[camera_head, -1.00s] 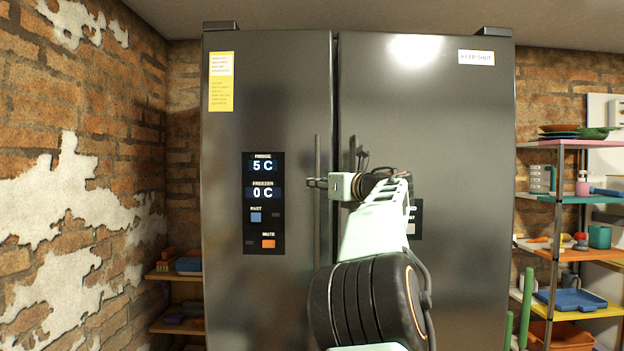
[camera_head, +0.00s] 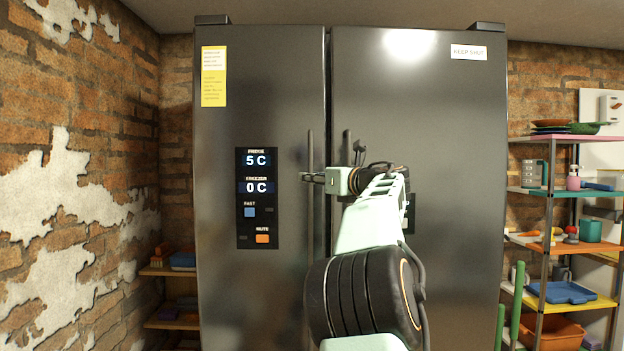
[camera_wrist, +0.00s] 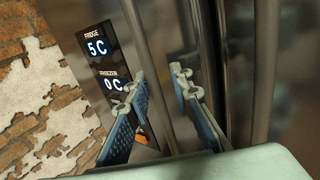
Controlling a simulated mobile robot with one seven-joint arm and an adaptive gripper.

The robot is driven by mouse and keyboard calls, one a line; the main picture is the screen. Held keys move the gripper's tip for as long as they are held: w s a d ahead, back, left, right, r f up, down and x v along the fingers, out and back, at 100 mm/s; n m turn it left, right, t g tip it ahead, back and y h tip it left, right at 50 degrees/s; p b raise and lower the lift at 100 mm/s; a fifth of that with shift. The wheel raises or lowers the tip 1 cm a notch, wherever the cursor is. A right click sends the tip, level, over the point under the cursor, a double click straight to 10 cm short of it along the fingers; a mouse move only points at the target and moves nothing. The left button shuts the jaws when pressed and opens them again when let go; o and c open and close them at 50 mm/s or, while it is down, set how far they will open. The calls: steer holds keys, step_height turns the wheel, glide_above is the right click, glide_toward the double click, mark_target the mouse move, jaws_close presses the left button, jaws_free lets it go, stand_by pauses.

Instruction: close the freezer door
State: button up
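A tall dark two-door fridge-freezer fills the middle of the head view. Its left door (camera_head: 265,80) carries a display panel (camera_head: 257,215) reading fridge 5 C and freezer 0 C. Its right door (camera_head: 430,120) carries a "KEEP SHUT" label (camera_head: 468,52). Both doors look about flush, with a narrow dark gap between them; I cannot tell whether either is slightly ajar. My gripper (camera_head: 312,178) is by the left door's vertical handle (camera_head: 310,145). In the wrist view my gripper (camera_wrist: 160,78) has its blue-padded fingers apart, with nothing clearly held. Contact with the door cannot be told.
A shelf rack (camera_head: 540,240) with dishes and trays stands to the right. A low wooden shelf (camera_head: 170,271) stands to the left, by the brick wall (camera_head: 80,150). A second handle (camera_head: 347,145) is on the right door, partly behind my arm.

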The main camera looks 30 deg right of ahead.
steer(key=s+d, duration=0.1)
steer(key=s, duration=1)
steer(key=shift+s+d, duration=0.35)
steer(key=shift+s, duration=0.05)
